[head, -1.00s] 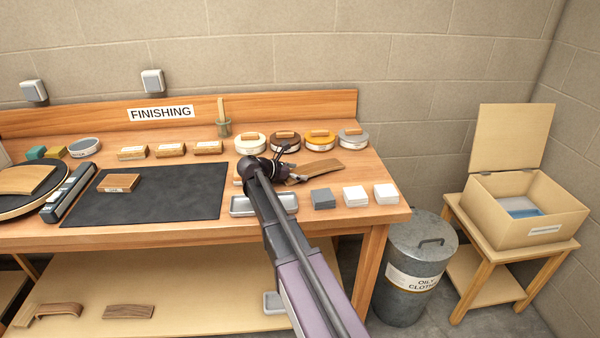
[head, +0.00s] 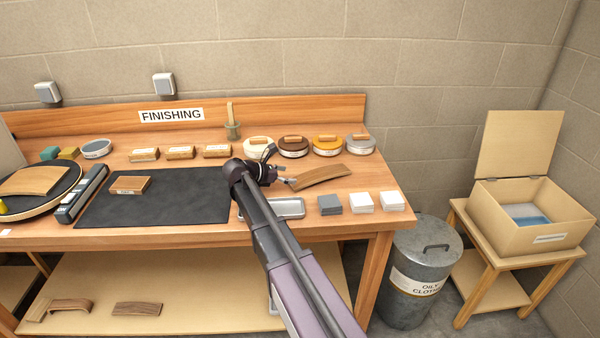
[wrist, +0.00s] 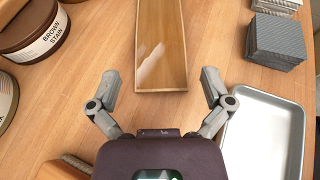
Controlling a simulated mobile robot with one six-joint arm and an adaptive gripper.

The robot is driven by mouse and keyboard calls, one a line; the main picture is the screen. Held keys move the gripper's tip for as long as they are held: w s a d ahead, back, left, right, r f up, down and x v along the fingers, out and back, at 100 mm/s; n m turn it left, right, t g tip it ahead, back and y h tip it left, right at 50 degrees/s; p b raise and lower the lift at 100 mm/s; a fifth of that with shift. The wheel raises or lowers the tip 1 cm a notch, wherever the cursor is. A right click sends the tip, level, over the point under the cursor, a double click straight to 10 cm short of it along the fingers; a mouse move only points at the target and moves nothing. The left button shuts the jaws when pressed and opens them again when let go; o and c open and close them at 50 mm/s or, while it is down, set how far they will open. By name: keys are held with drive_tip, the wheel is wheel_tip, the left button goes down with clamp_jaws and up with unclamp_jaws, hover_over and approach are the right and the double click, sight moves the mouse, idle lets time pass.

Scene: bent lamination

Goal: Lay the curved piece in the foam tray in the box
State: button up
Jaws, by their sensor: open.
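A curved wooden piece (head: 322,177) lies on the bench right of the black mat. In the wrist view it (wrist: 160,45) stretches away ahead of my gripper, with a pale sheen on its surface. My gripper (head: 279,166) is open and empty, just left of the piece's near end in the head view. In the wrist view the fingertips (wrist: 160,76) are spread either side of that end; I cannot tell their height above it. The wooden box (head: 540,234) stands on a small table at the right, lid open, with a whitish and blue insert (head: 526,214) inside, partly hidden by the walls.
Stain tins (head: 327,145) line the back. A metal tray (wrist: 265,135) and a grey block stack (wrist: 275,42) stand close right of my gripper. An oily-cloths bin (head: 421,265) stands between bench and box. Another curved piece (head: 36,180) lies on a turntable; others lie on the lower shelf.

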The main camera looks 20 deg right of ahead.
drive_tip(key=shift+p+v, duration=0.6)
drive_tip(key=shift+v, duration=1.7)
drive_tip(key=shift+s, duration=0.1)
